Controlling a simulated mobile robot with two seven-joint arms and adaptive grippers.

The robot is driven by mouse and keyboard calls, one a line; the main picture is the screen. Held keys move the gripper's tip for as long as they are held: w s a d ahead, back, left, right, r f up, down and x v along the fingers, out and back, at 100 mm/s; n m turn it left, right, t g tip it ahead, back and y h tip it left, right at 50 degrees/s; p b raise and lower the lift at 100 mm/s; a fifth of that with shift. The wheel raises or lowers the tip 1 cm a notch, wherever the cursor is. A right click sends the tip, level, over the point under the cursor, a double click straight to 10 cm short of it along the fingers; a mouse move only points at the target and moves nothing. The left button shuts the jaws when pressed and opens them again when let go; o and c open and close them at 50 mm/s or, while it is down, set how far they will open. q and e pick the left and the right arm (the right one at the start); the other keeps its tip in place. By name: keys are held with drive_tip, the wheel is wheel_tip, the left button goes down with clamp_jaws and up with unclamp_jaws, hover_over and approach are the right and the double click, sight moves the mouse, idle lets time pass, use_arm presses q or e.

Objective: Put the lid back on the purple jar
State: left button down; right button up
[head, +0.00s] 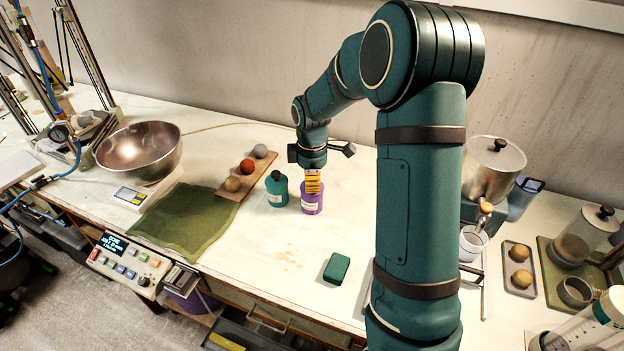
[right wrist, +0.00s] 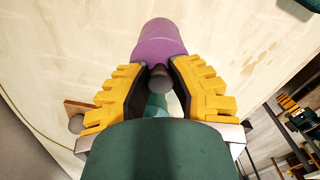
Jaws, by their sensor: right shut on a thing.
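The purple jar (head: 312,204) stands upright on the bench, just right of a teal jar (head: 277,192) with a dark knob. My right gripper (head: 313,184) points down directly over the purple jar. In the right wrist view, the yellow-padded fingers of the right gripper (right wrist: 160,88) are closed on the dark knob of the purple lid (right wrist: 160,50). The purple jar (right wrist: 158,28) lines up with the lid there. I cannot tell whether the lid sits fully on the rim. My left gripper is out of view.
A wooden board with several balls (head: 234,186) lies left of the jars, beside a green cloth (head: 185,225) and a metal bowl (head: 138,150). A dark green block (head: 337,268) lies in front. A metal pot (head: 492,170) stands right. Bench between cloth and block is clear.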

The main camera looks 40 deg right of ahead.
drive_tip(key=shift+f, duration=0.15)
idle(0.8)
drive_tip(key=o, duration=1.5)
drive_tip(key=shift+c, duration=0.2)
drive_tip(key=shift+r+p, duration=2.75)
drive_tip(key=shift+r, duration=0.8)
clamp_jaws()
